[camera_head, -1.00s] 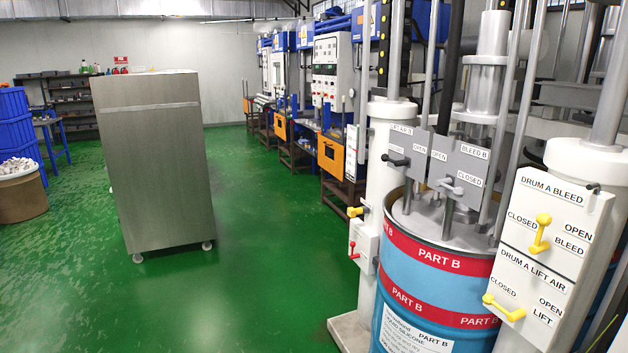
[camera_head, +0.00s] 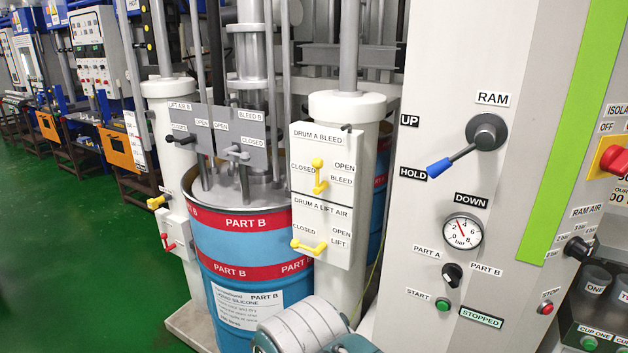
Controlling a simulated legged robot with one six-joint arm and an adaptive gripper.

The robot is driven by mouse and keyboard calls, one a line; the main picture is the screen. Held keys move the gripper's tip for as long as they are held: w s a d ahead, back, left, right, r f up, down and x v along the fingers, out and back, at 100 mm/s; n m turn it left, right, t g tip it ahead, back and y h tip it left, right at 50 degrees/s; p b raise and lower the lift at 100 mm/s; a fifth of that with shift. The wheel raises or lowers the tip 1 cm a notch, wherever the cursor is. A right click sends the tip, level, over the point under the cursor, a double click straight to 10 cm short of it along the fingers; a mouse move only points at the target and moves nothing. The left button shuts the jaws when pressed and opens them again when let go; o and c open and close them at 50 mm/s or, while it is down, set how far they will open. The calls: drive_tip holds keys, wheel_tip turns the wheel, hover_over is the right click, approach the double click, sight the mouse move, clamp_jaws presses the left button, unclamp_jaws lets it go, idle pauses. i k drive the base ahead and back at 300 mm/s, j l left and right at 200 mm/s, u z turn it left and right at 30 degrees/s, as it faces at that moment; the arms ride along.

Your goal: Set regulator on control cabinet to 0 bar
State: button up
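The grey and white control cabinet (camera_head: 430,60) fills the right half of the head view. The regulator, a black knob (camera_head: 578,248) under the label RAM AIR (camera_head: 587,212), is near the right edge. My gripper is not in view.
A ram lever (camera_head: 486,132) with a blue handle points near HOLD. A red switch (camera_head: 612,160) is at the right edge. Left of the cabinet stand a blue PART B drum (camera_head: 240,262) and a white drum A valve panel (camera_head: 321,190). Green floor (camera_head: 70,270) is clear at left.

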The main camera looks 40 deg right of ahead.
sight(576, 249)
drive_tip(key=z, duration=2.15)
